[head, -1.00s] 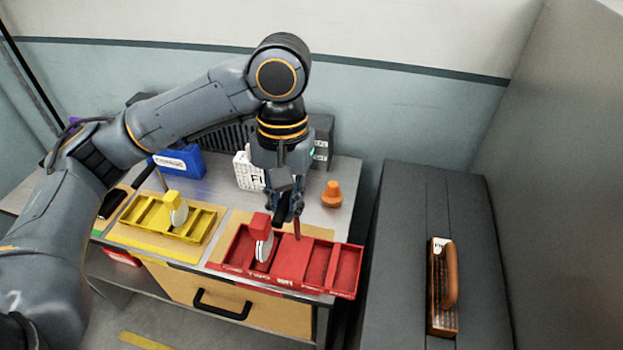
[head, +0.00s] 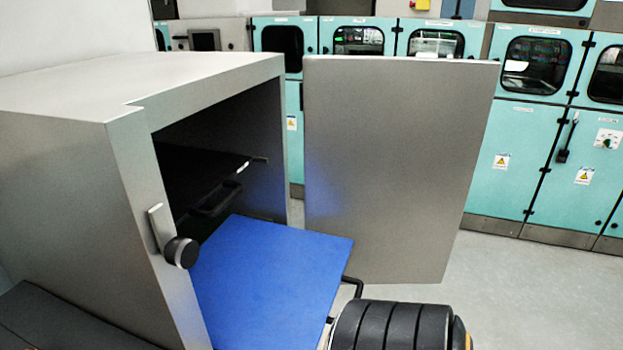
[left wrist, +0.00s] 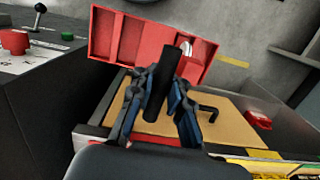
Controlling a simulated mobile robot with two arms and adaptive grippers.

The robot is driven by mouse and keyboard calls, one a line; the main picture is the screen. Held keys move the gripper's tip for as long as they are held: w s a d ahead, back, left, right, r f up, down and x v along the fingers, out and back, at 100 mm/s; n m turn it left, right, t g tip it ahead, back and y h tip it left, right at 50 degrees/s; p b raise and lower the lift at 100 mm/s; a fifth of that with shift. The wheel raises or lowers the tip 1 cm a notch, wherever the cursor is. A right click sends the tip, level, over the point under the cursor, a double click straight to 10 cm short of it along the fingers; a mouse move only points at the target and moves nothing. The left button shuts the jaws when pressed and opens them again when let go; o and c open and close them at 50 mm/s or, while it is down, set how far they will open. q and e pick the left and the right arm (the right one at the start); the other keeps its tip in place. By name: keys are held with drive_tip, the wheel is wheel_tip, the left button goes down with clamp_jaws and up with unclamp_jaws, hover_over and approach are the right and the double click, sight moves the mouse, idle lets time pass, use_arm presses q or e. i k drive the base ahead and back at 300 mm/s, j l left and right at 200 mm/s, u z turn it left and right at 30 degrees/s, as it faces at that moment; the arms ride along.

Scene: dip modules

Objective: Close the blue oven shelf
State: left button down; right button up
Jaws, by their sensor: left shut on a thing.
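The blue oven shelf (head: 268,275) sticks out of the front of the grey oven (head: 60,190) in the head view, pulled well out. A black handle (head: 353,284) shows at its outer right edge. The oven door (head: 395,165) stands wide open to the right. My left gripper (left wrist: 160,92) shows only in the left wrist view, shut on a dark round bar (left wrist: 158,78). What the bar belongs to, I cannot tell. The blue shelf does not show in that view. My right gripper is in neither view.
A dark rack (head: 200,165) sits inside the oven above the blue shelf. A black knob (head: 181,252) is on the oven's front frame. Teal cabinets (head: 520,160) line the back.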

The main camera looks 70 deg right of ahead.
sight(299, 286)
drive_tip(key=k+l, duration=0.15)
drive_tip(key=l, duration=0.25)
drive_tip(key=k+l+z, duration=0.1)
drive_tip(key=l, duration=0.3)
drive_tip(key=k+l, duration=0.2)
drive_tip(key=l, duration=0.25)
drive_tip(key=k+l+z, duration=0.15)
drive_tip(key=l, duration=0.25)
drive_tip(key=k+l, duration=0.1)
drive_tip(key=l, duration=0.35)
drive_tip(key=k+l+z, duration=0.1)
drive_tip(key=l, duration=0.35)
drive_tip(key=k+l, duration=0.15)
drive_tip(key=l, duration=0.3)
drive_tip(key=j+z, duration=0.05)
